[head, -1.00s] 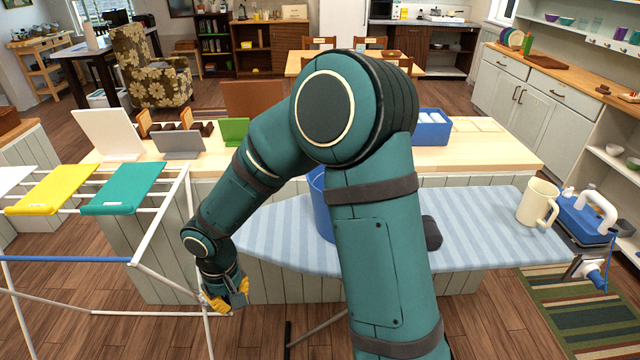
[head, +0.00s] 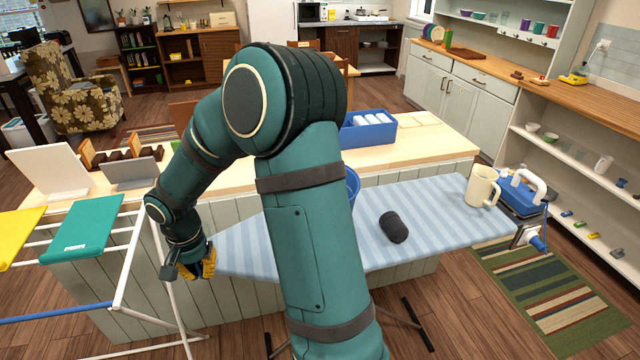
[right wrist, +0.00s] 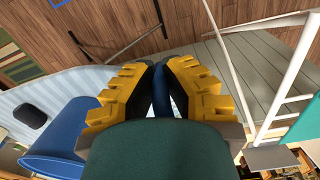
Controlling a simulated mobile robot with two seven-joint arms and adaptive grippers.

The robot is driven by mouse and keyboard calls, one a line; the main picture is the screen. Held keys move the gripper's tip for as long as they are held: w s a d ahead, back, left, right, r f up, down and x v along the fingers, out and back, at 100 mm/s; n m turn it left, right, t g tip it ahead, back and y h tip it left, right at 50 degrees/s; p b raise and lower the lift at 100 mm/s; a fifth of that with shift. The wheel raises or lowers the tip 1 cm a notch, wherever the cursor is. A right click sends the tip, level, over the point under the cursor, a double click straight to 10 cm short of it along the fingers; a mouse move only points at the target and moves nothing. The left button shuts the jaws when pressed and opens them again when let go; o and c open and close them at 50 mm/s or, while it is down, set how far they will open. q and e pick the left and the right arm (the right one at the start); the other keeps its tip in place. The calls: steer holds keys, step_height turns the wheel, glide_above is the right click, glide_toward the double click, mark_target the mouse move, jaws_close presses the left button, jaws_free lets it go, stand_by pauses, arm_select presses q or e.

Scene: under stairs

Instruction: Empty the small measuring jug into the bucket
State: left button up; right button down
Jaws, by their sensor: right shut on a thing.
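My right gripper (head: 202,264), with yellow-padded fingers, is near the left tip of the ironing board. It also shows in the right wrist view (right wrist: 160,70), shut on a narrow dark bluish thing (right wrist: 164,100). Most of that thing is hidden between the fingers, so I cannot tell whether it is the small measuring jug. The blue bucket (head: 353,185) stands on the board, mostly hidden behind my right arm. In the right wrist view the bucket (right wrist: 58,145) is left of the fingers. My left gripper is not in view.
The striped ironing board (head: 430,215) holds a dark rounded object (head: 393,227), a cream jug (head: 481,187) and a blue iron (head: 522,195). A drying rack with a teal cloth (head: 85,230) stands at left. A counter with a blue crate (head: 368,130) is behind.

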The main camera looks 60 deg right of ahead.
steer(key=s+d+r+m+p, duration=0.2)
steer(key=s+d+r+m, duration=0.2)
steer(key=d, duration=0.4)
steer(key=s+d+r+m+p, duration=0.2)
steer(key=s+d+r+m, duration=0.2)
steer(key=d+m, duration=0.4)
steer(key=shift+r+m+p, duration=0.3)
steer(key=shift+r+p, duration=0.1)
steer(key=shift+r, duration=0.5)
steer(key=shift+w+f, duration=0.1)
steer(key=shift+w, duration=0.05)
